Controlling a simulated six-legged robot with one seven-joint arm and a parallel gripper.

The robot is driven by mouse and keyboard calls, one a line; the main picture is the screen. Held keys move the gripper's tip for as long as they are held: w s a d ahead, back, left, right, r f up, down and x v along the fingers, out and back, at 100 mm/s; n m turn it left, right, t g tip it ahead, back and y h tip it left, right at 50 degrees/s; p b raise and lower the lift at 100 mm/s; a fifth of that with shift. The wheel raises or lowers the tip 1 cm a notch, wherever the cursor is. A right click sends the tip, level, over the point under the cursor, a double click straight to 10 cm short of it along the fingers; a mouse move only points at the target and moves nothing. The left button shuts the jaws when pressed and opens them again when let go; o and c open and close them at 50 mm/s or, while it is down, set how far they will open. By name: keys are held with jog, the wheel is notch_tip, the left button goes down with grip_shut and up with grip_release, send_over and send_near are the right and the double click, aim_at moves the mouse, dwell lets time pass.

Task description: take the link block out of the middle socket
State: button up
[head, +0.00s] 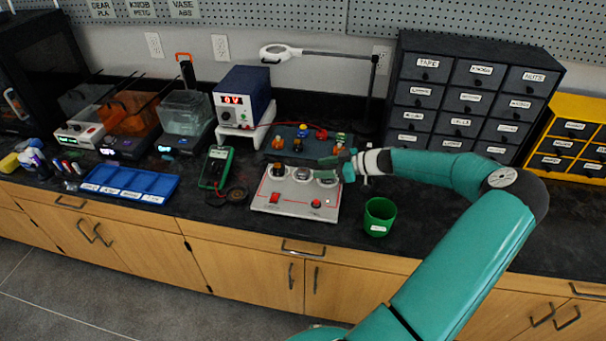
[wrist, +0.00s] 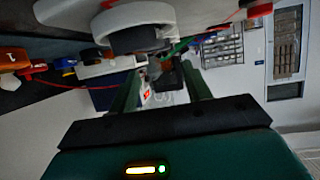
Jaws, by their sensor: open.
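The grey socket panel (head: 297,203) stands on the bench in the head view, with a row of round sockets along its back. The middle socket (head: 302,174) shows as a pale ring with a dark centre; I cannot make out the link block clearly. My gripper (head: 326,161) is over the back right of the panel and partly hides the right socket. In the wrist view its two green fingers (wrist: 160,88) are apart, with no held object clear between them. A pale ring with a dark inside (wrist: 138,38) looms close at the top of that view.
Behind the panel lies a dark tray (head: 291,133) with coloured pieces. A power supply (head: 243,98) with a red lead stands behind left. A green multimeter (head: 215,168) lies left, a green cup (head: 379,217) right. A lamp arm (head: 325,54) spans above the back.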

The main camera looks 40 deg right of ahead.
aim_at(304, 171)
jog(key=x, duration=0.6)
jog(key=shift+d+f, duration=0.1)
jog(key=shift+f, duration=0.25)
jog(key=c, duration=0.7)
